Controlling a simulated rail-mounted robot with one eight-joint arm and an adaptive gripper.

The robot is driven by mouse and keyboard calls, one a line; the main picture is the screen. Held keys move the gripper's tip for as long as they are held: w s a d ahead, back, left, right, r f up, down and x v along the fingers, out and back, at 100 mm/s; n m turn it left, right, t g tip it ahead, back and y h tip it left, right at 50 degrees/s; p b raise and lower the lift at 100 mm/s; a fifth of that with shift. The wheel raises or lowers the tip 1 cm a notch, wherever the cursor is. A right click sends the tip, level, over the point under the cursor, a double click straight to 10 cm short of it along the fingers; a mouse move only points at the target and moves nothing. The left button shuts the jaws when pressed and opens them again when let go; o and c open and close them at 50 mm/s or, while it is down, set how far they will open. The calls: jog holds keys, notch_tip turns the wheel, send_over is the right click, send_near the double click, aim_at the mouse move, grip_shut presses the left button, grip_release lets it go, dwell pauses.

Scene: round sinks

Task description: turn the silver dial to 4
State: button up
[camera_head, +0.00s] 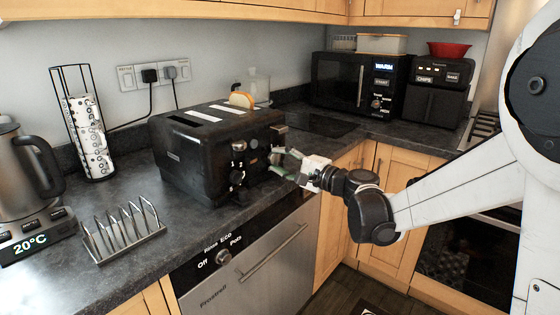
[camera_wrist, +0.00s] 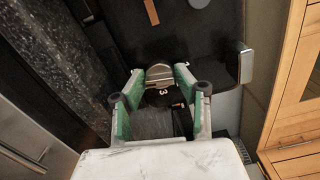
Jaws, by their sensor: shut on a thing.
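The black toaster (camera_head: 205,155) stands on the counter, its front with the controls facing right. In the wrist view a silver dial (camera_wrist: 160,73) sits between the green-padded fingers of my gripper (camera_wrist: 158,85), which are shut on its sides. A number 3 shows on the dark face just below the dial; other numbers are hidden or too dark to read. In the head view my gripper (camera_head: 284,162) is at the right part of the toaster's front and largely hides this dial. Another dial (camera_head: 237,177), with a small 2 by it, is on the left part of the front.
A bread slice (camera_head: 241,99) sticks up from the toaster. A toast rack (camera_head: 124,232) and a kettle (camera_head: 25,170) stand at left. A dishwasher (camera_head: 255,265) with its own knob is below the counter edge. A microwave (camera_head: 358,84) is behind at right.

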jog(key=n, duration=0.4)
jog(key=shift+n, duration=1.7)
jog(key=o, duration=1.1)
jog(key=shift+o, duration=0.2)
jog(key=v, duration=1.2)
